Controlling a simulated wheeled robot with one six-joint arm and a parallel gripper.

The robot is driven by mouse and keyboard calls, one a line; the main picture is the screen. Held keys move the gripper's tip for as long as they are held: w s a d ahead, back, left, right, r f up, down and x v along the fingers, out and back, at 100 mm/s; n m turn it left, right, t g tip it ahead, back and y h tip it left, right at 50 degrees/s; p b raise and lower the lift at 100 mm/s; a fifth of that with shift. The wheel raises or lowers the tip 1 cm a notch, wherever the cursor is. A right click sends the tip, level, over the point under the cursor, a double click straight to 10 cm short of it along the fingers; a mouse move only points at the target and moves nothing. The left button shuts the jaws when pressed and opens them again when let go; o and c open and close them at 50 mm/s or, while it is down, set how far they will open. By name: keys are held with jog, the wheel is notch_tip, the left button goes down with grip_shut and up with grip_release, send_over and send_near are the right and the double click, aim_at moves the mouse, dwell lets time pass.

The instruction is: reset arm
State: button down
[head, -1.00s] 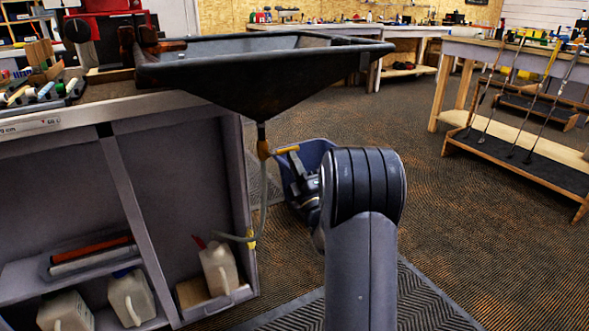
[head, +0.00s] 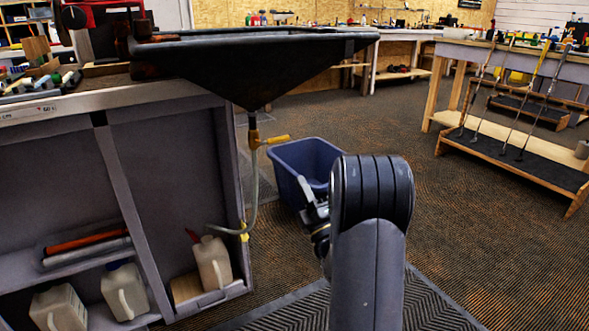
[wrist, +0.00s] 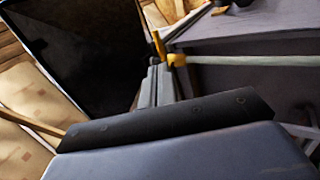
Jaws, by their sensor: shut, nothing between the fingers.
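My gripper (head: 305,188) shows in the head view left of my dark arm, which hides part of it. It is in front of the blue bin, and its fingers point up and to the left. It is apart from the yellow valve handle (head: 278,139) under the basin. In the wrist view my gripper (wrist: 156,70) has its two grey fingers together, with nothing seen between them. A yellow fitting and a pale hose (wrist: 250,61) show just beyond the fingertips in that view.
The dark funnel-shaped basin (head: 250,75) overhangs at the bench's (head: 60,112) right end. The blue bin (head: 292,163) stands on the floor behind my gripper. White jugs (head: 213,262) sit low in the bench. A club rack (head: 510,155) stands far right; the carpet between is open.

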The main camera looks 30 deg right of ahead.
jog(key=shift+v, duration=1.45)
jog(key=shift+w, duration=0.1)
